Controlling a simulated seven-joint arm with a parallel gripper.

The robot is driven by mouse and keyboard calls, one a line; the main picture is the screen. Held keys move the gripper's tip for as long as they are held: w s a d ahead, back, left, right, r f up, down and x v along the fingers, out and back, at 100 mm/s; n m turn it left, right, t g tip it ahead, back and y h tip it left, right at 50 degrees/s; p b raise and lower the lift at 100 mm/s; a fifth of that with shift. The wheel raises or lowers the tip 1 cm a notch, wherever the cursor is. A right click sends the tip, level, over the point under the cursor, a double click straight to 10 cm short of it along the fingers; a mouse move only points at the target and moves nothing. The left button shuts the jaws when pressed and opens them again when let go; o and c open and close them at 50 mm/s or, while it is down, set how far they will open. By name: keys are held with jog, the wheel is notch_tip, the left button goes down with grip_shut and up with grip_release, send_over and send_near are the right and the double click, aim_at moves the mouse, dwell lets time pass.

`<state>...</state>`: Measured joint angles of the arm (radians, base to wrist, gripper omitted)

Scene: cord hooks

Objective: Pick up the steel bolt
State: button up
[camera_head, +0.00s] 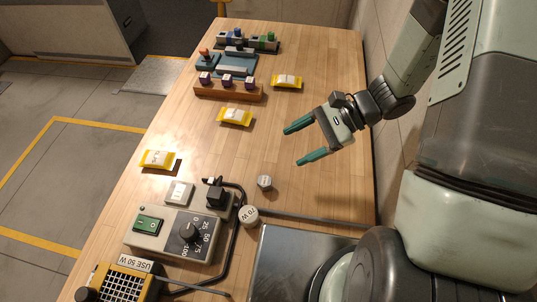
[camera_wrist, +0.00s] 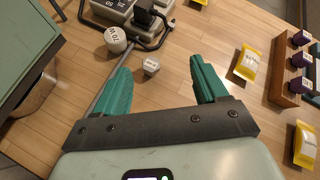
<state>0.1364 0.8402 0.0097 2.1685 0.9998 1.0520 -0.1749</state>
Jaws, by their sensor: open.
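A small grey faceted piece (camera_head: 264,183), which looks like the steel bolt, stands on the wooden table just above the round white-topped weight marked 70 W (camera_head: 249,217). In the wrist view the same small bolt (camera_wrist: 151,66) shows between the fingertips and apart from them, with the 70 W weight (camera_wrist: 116,39) to its upper left. My gripper (camera_head: 293,146) is open and empty, its teal fingers up and to the right of the bolt in the head view. In the wrist view, my gripper (camera_wrist: 160,66) has nothing between its fingers. The bolt's underside is hidden.
A control box (camera_head: 175,232) with a dial and a black cord stands left of the weight. A thin grey rod (camera_head: 310,218) and a dark metal plate (camera_head: 300,245) lie nearby. Yellow packets (camera_head: 235,117) and a wooden rack (camera_head: 228,92) stand farther up. The table's right middle is clear.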

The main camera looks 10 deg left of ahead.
aim_at(270, 182)
jog(key=s+f+m+y, duration=0.1)
jog(key=f, duration=0.3)
jog(key=a+f+m, duration=0.1)
jog(key=f+m, duration=0.1)
jog(key=f, duration=0.2)
jog(key=s+f+m+t+y, duration=0.1)
jog(key=f+m, duration=0.1)
jog(key=f, duration=0.1)
jog(key=shift+s+a+f+y, duration=0.3)
jog(key=shift+s+a+f, duration=0.05)
jog(key=shift+a+f, duration=0.05)
jog(key=shift+s+a+f, duration=0.1)
jog(key=shift+a+f, duration=0.05)
jog(key=shift+f, duration=0.05)
jog(key=shift+x, duration=2.4)
jog(key=c, duration=1.2)
jog(key=shift+o, duration=0.2)
jog(key=shift+r, duration=0.1)
